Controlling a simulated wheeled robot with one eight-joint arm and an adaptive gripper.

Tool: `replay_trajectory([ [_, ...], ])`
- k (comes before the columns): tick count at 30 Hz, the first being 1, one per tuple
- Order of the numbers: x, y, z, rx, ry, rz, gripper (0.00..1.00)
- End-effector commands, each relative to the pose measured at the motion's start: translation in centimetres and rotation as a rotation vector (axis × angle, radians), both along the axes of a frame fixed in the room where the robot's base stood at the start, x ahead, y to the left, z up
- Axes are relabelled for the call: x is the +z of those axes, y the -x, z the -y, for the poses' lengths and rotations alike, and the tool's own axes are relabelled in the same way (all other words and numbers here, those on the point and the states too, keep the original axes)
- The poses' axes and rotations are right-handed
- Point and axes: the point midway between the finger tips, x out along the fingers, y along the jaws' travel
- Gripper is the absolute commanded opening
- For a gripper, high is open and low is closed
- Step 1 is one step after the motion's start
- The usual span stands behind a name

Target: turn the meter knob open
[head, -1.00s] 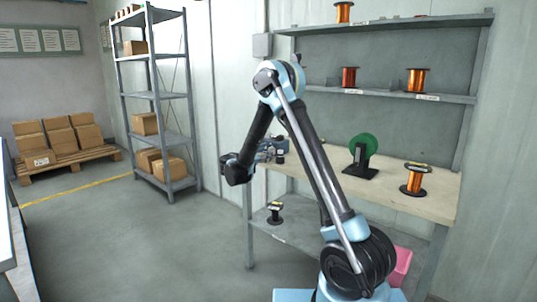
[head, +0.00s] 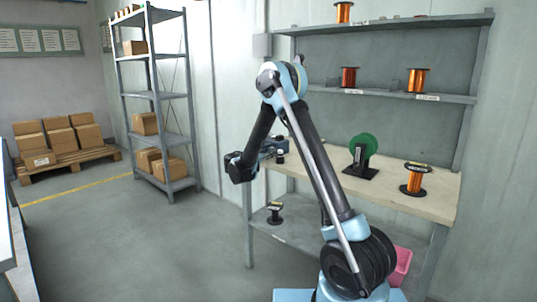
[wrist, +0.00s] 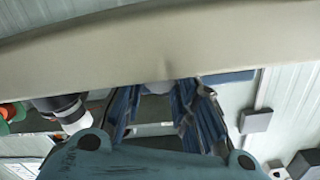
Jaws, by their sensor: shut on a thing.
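My gripper (head: 274,147) is at the left end of the workbench in the head view, beside a small dark object (head: 280,158). In the wrist view its two blue fingers (wrist: 158,92) reach up toward the pale edge across the top. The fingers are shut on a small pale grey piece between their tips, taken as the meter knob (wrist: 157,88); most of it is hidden. A black and white cylinder (wrist: 62,108) stands left of the fingers. I cannot make out the meter's face or how far the knob is turned.
The workbench (head: 415,198) carries a green reel (head: 363,146) on a black stand and a copper spool (head: 413,181). More spools stand on the shelf above (head: 455,98). A metal rack (head: 160,95) with boxes is at the left. The floor between is clear.

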Motion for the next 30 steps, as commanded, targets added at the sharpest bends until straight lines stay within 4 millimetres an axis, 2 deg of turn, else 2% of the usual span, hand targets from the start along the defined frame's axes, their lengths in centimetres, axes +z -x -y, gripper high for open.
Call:
replay_trajectory([
  [11,0.05,-0.08,-0.1,0.002,0.112,-0.086,0.02],
  [30,0.07,-0.23,-0.32,0.005,0.521,-0.402,0.02],
])
